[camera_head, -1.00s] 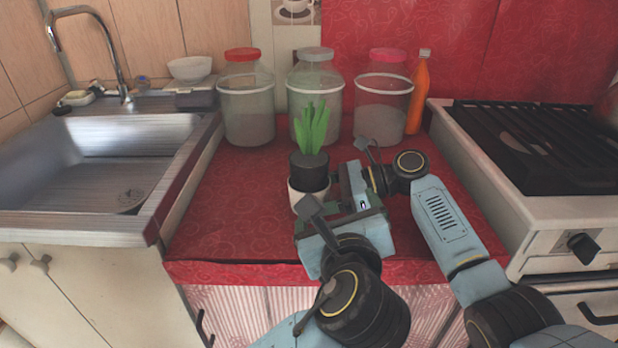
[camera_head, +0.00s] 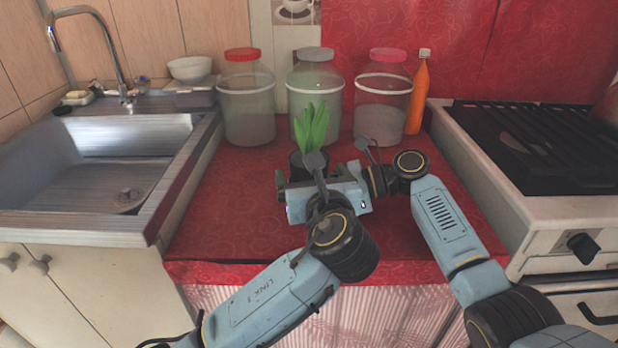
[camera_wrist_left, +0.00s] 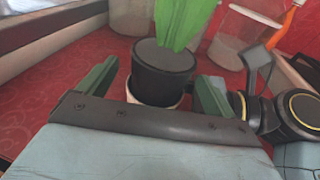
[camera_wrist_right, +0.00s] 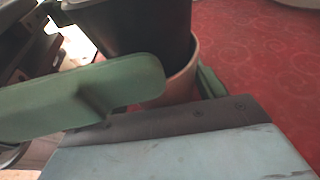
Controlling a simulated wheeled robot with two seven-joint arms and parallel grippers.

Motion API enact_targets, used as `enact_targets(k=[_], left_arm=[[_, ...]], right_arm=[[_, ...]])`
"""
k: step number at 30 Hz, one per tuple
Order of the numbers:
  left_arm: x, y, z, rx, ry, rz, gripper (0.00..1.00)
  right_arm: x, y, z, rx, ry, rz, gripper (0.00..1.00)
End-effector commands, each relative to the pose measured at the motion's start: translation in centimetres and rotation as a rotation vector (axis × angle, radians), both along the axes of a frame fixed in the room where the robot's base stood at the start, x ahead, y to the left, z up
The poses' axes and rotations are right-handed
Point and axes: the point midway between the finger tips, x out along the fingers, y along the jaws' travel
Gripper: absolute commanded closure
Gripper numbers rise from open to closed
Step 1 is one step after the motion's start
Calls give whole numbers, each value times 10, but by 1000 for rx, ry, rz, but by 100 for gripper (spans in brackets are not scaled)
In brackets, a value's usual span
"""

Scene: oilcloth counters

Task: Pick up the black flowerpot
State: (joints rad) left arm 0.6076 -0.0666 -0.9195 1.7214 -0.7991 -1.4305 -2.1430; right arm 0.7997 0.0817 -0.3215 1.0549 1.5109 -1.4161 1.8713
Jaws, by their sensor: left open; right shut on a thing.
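The black flowerpot (camera_wrist_left: 163,76), with green leaves (camera_head: 312,127), stands upright in a pale pot (camera_wrist_right: 182,80) on the red counter. In the head view only a little of the black flowerpot (camera_head: 296,165) shows behind my left gripper (camera_head: 318,178). My left gripper is open, its fingers on either side of the black pot in the left wrist view; I cannot tell whether they touch it. My right gripper (camera_wrist_right: 182,76) is shut at the pots' right side, seemingly on the pale pot below the black one; the near finger hides part of the contact.
Three lidded jars (camera_head: 246,105) (camera_head: 314,100) (camera_head: 383,105) and an orange bottle (camera_head: 418,95) stand at the back. A sink (camera_head: 110,165) is at left and a stove (camera_head: 540,150) at right. The red counter (camera_head: 230,205) is clear left of the pots.

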Motion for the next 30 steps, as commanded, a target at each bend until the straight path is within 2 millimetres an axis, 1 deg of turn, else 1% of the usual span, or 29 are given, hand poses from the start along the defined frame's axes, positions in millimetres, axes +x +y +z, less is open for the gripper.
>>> enact_targets(k=[1, 3, 6, 14, 26, 27, 30], left_arm=[[8, 3, 1, 0, 0, 3, 9], [18, 4, -1, 1, -1, 2, 9], [26, 5, -2, -1, 0, 1, 9], [28, 6, -3, -2, 1, 0, 9], [27, 6, -3, -1, 1, 0, 61], [27, 5, -2, -2, -1, -1, 64], [27, 5, -2, -2, -1, -1, 64]], right_arm=[[0, 0, 1, 1, -1, 0, 45], [0, 0, 1, 1, -1, 0, 45], [0, 0, 1, 1, -1, 0, 45], [0, 0, 1, 1, -1, 0, 45], [0, 0, 1, 1, -1, 0, 45], [0, 0, 1, 1, -1, 0, 45], [0, 0, 1, 1, -1, 0, 45]])
